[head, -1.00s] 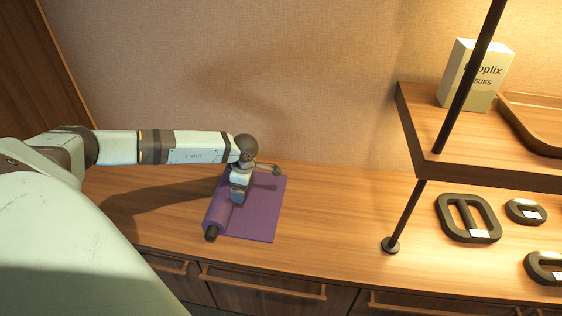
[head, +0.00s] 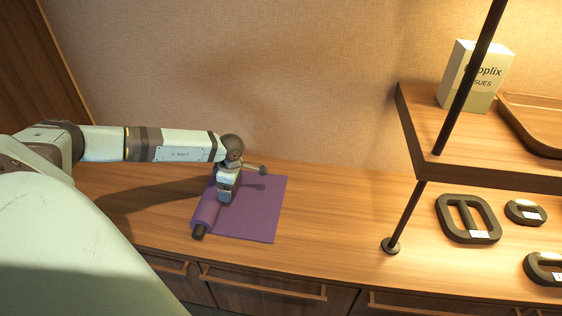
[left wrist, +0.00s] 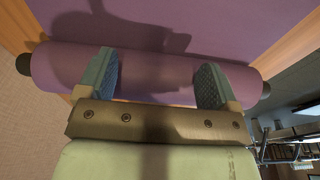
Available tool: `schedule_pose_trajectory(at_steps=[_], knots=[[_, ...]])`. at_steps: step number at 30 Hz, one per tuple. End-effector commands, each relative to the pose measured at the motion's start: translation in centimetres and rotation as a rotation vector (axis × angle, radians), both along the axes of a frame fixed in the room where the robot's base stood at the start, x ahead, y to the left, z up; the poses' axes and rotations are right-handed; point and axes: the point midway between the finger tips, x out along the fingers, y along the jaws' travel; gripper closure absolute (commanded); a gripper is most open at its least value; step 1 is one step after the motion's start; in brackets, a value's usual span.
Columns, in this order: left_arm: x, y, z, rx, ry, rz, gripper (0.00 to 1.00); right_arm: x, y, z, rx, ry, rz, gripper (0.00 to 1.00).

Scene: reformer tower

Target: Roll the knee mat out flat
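The purple knee mat (head: 262,212) lies on the wooden counter, its right part flat. Its left edge is still wound in a roll (head: 206,213) around a dark core whose near end sticks out. In the left wrist view the roll (left wrist: 150,72) runs across the picture, with the flat mat (left wrist: 150,18) beyond it. My left gripper (head: 227,198) is low over the mat at the roll. In the left wrist view its two fingers (left wrist: 158,75) are spread apart along the roll, with nothing clamped between them. I cannot tell whether they touch the roll. My right gripper is not in view.
The counter (head: 330,215) is bare to the right of the mat and left of the roll. A dark shelf post (head: 405,215) stands further right. Dark handled weights (head: 448,228) lie beyond it, under a shelf with a tissue box (head: 462,95). The wall is close behind.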

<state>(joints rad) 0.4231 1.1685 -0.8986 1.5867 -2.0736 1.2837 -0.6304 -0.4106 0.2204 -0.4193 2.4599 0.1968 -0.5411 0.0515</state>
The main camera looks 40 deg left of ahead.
Motion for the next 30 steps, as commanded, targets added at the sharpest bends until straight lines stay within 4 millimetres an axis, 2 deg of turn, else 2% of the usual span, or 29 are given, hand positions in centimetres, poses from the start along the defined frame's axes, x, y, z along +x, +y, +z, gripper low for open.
schedule_pose_trajectory(at_steps=[1,18,30], knots=[[-0.7,0.6,-0.6,0.009,0.013,0.000,0.15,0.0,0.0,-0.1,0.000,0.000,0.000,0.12],[-2.4,3.4,-0.6,0.007,0.013,0.000,0.15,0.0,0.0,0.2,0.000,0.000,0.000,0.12],[-2.5,3.6,-0.5,0.005,0.011,-0.001,0.15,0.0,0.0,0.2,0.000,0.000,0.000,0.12]])
